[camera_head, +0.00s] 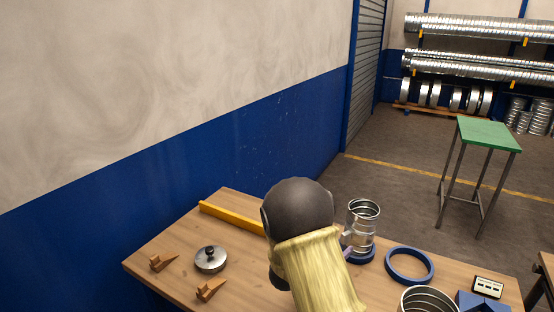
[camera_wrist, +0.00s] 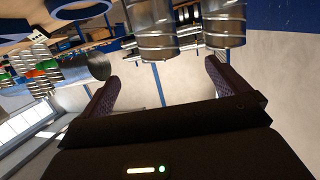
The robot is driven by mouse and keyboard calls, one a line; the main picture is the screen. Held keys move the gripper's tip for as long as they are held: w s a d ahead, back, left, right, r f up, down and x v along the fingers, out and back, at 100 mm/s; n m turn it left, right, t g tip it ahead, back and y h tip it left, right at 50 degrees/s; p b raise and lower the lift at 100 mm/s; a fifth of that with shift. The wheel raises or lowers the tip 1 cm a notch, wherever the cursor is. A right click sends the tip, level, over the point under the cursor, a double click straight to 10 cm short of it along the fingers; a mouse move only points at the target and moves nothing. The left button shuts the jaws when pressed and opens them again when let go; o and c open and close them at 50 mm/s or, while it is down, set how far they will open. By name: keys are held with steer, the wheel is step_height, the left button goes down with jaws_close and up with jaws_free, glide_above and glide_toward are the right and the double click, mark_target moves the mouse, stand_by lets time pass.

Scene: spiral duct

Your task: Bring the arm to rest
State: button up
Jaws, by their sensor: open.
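My arm, in a yellow sleeve with a dark rounded joint, reaches over the wooden bench (camera_head: 185,235) in the head view. It hides most of my gripper there. In the wrist view my gripper (camera_wrist: 162,85) is open, its two dark fingers wide apart with nothing held between them. Shiny metal duct pieces (camera_wrist: 155,32) show at the top of that view, beyond the fingers. In the head view a short spiral duct (camera_head: 362,218) stands upright in a blue ring, just right of my arm. I cannot tell how far my fingers are from it.
An empty blue ring (camera_head: 430,278), another duct (camera_head: 428,298) and a small panel (camera_head: 488,287) are on the bench's right. A knobbed lid (camera_head: 210,262), wooden wedges (camera_head: 162,262) and a yellow bar (camera_head: 228,216) lie left. A green-topped stand (camera_head: 487,134) is beyond, on open floor.

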steer(key=s+a+n+g+y, duration=0.3)
steer(key=s+a+n+y, duration=0.35)
steer(key=s+y, duration=0.35)
steer(key=s+d+r+n+g+y, duration=0.1)
steer(key=s+g, duration=0.4)
steer(key=s, duration=1)
steer(key=shift+s+n, duration=0.35)
steer(key=shift+n, duration=0.5)
steer(key=shift+r, duration=0.1)
